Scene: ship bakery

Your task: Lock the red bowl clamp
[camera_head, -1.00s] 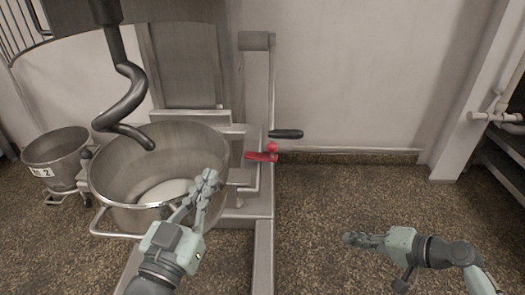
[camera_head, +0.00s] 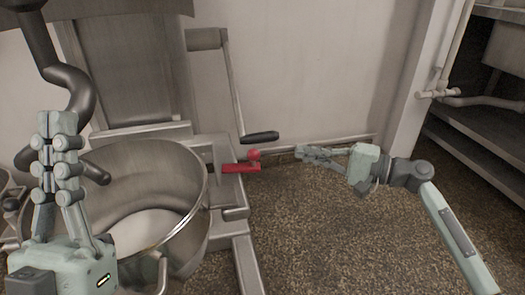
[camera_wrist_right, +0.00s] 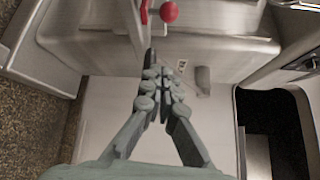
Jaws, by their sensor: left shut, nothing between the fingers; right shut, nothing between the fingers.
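The red bowl clamp (camera_head: 238,168) is a flat red lever with a red ball knob (camera_head: 254,155), on the side of the mixer frame, right of the bowl. The knob also shows at the top of the right wrist view (camera_wrist_right: 169,12), beyond the fingertips. My right gripper (camera_head: 299,152) is shut and empty, to the right of the knob with a gap between them in the head view. In the right wrist view its fingers (camera_wrist_right: 153,68) point toward the clamp area. My left gripper (camera_head: 57,117) is shut and empty, pointing up in front of the mixing bowl (camera_head: 150,195).
A dark spiral hook (camera_head: 70,90) hangs over the bowl. A black-handled crank (camera_head: 260,137) sits just above the clamp. The mixer's metal base (camera_head: 240,245) runs forward along the floor. Pipes (camera_head: 437,93) and metal shelving (camera_head: 490,110) stand at the right. The floor between is clear.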

